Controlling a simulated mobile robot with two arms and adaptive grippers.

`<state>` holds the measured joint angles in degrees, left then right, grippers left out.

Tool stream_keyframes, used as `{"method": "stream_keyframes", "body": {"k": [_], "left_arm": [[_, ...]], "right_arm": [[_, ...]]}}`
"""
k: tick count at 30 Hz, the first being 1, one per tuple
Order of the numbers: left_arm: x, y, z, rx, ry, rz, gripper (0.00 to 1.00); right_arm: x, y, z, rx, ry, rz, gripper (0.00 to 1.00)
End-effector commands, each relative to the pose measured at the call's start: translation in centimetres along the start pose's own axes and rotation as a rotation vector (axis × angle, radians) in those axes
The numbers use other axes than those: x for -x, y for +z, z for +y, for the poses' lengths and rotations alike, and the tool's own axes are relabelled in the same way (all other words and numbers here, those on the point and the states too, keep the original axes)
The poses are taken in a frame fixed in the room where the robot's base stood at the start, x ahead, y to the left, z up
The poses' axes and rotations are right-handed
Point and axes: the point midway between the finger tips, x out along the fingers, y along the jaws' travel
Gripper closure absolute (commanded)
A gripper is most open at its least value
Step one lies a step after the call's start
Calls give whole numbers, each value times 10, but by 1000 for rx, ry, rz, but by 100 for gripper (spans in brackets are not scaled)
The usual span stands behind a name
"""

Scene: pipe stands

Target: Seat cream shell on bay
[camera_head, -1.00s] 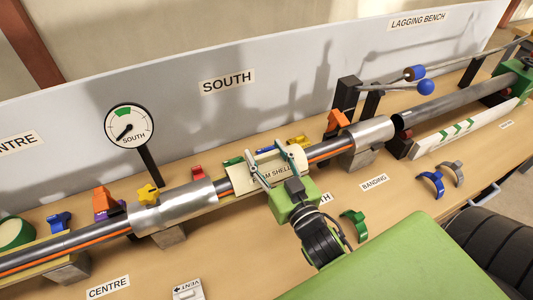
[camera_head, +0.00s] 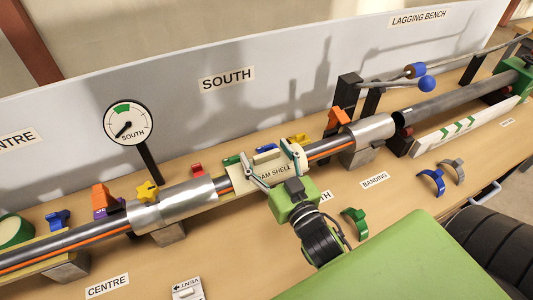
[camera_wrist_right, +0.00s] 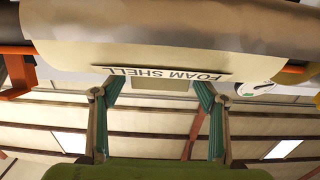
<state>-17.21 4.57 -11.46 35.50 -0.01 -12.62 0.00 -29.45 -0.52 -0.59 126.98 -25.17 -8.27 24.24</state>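The cream shell (camera_head: 262,181), labelled FOAM SHELL, lies along the pipe in the gap between two silver jacketed sections, under the SOUTH sign. In the right wrist view the cream shell (camera_wrist_right: 165,52) lies against the pipe, its label strip along the near edge. My right gripper (camera_head: 267,155) is open at the shell, its two fingers spread wide. The shell's far side is mostly hidden. My left gripper is not in view.
Silver jackets (camera_head: 172,204) and (camera_head: 370,132) flank the shell. A SOUTH gauge (camera_head: 128,122) stands behind the pipe. Green (camera_head: 355,222) and blue (camera_head: 431,182) clips lie on the bench in front. An orange cable (camera_head: 66,254) runs along the pipe.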

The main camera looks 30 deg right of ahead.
Motion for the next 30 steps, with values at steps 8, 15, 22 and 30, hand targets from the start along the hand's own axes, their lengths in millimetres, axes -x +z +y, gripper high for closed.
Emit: {"method": "stream_keyframes", "body": {"k": [8, 15, 22, 30], "left_arm": [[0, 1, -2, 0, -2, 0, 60], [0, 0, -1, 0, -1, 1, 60], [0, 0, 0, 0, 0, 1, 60], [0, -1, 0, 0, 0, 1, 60]], "right_arm": [[6, 1, 0, -1, 0, -2, 33], [45, 2, 0, -2, 2, -6, 33], [88, 2, 0, -1, 2, -6, 33], [116, 1, 0, 0, 1, -2, 33]]}}
